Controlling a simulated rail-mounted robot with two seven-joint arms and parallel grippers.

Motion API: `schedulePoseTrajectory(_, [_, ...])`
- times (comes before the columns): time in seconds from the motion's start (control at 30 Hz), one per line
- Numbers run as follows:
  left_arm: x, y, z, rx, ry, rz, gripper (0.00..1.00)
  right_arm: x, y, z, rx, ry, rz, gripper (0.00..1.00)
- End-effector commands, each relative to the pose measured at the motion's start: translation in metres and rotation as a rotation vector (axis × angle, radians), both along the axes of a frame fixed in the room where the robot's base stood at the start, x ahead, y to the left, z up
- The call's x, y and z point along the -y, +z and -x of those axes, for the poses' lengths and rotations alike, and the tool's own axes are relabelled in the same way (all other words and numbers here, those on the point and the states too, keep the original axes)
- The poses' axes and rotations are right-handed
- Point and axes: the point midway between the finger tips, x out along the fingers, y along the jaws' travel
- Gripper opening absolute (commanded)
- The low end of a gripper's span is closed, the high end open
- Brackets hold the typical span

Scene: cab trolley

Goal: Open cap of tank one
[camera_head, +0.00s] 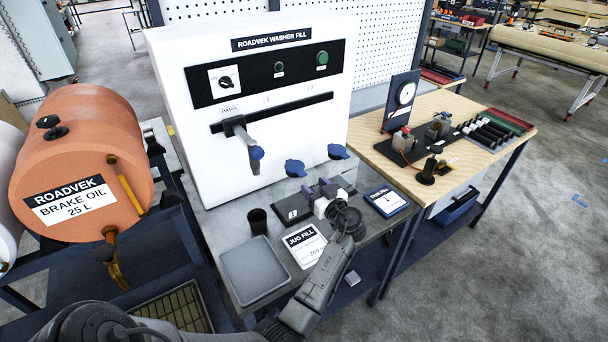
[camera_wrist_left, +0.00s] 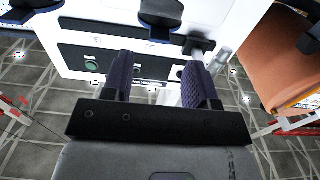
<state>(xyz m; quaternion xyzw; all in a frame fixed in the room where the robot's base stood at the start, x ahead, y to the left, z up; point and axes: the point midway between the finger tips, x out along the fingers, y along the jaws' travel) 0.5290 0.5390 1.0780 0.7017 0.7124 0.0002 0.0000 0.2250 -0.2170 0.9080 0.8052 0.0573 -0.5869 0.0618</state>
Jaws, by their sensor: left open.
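The white washer fill machine (camera_head: 185,130) stands on a grey bench. Two dark blue caps sit low at its front: a left cap (camera_head: 295,168) and a right cap (camera_head: 338,151). No number shows to tell which belongs to tank one. In the left wrist view, one blue cap (camera_wrist_left: 162,12) appears at the top between and beyond the fingers, and another (camera_wrist_left: 36,6) at the upper left. My left gripper (camera_head: 317,188) has purple finger pads, is open and empty, and is in front of both caps, apart from them. It also shows in the wrist view (camera_wrist_left: 158,78). My right gripper is not visible.
A black cup (camera_head: 257,221), a grey tray (camera_head: 254,270) and a jug fill sign (camera_head: 304,246) lie near my left arm.

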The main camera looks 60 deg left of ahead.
Motion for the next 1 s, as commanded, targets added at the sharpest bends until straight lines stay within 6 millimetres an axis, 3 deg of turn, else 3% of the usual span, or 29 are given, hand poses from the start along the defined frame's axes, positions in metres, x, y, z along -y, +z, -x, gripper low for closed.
schedulePoseTrajectory(0.2, [-0.036, 0.002, 0.001, 0.001, 0.001, -0.001, 0.53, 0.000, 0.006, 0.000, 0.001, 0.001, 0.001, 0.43])
schedulePoseTrajectory(0.4, [-0.054, 0.001, 0.001, -0.001, 0.000, 0.000, 0.53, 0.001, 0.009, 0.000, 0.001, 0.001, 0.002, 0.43])
schedulePoseTrajectory(0.87, [-0.062, 0.000, 0.001, 0.000, 0.000, 0.000, 0.53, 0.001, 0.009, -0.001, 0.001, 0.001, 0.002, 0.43])
schedulePoseTrajectory(1.0, [-0.062, 0.000, 0.001, 0.000, 0.000, 0.000, 0.42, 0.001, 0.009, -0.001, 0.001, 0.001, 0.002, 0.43])
